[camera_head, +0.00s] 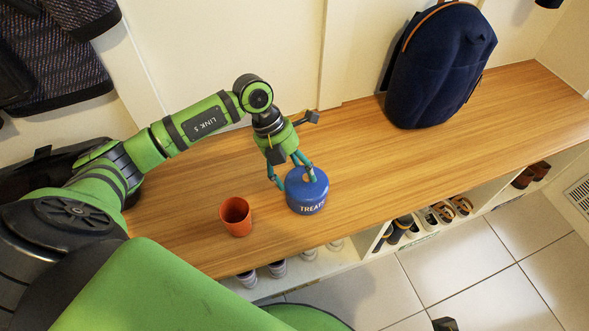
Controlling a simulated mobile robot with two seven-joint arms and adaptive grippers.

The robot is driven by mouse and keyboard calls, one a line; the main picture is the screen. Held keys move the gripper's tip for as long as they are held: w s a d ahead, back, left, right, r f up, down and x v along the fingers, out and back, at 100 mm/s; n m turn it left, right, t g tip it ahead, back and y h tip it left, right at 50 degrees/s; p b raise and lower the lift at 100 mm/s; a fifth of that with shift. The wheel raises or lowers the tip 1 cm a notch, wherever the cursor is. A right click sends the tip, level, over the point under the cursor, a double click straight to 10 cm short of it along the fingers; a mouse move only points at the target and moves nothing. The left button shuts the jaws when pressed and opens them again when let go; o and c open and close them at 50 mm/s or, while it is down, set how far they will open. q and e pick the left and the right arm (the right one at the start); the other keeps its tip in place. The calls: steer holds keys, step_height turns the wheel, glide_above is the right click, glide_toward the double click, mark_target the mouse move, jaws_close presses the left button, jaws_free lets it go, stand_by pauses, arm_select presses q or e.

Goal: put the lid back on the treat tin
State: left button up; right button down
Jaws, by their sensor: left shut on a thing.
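The treat tin (307,204) is blue with white lettering and stands upright on the wooden bench top. Its top is blue with a small tan patch near the middle. No separate lid shows elsewhere, and I cannot make out a seam between lid and tin. My left gripper (292,179) reaches down from behind and to the left. One teal finger is at the tin's left side and the other is over its top. It is shut on the blue piece at the top, which looks like the lid. The fingertips' contact is partly hidden.
An orange cup (236,217) stands just left of the tin, near the bench's front edge. A navy backpack (440,68) leans on the wall at the back right. The bench (400,160) is clear right of the tin. Shoes (440,213) sit in cubbies below.

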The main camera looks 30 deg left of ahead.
stand_by(0.3)
arm_select(q)
steer(key=o, duration=1.2)
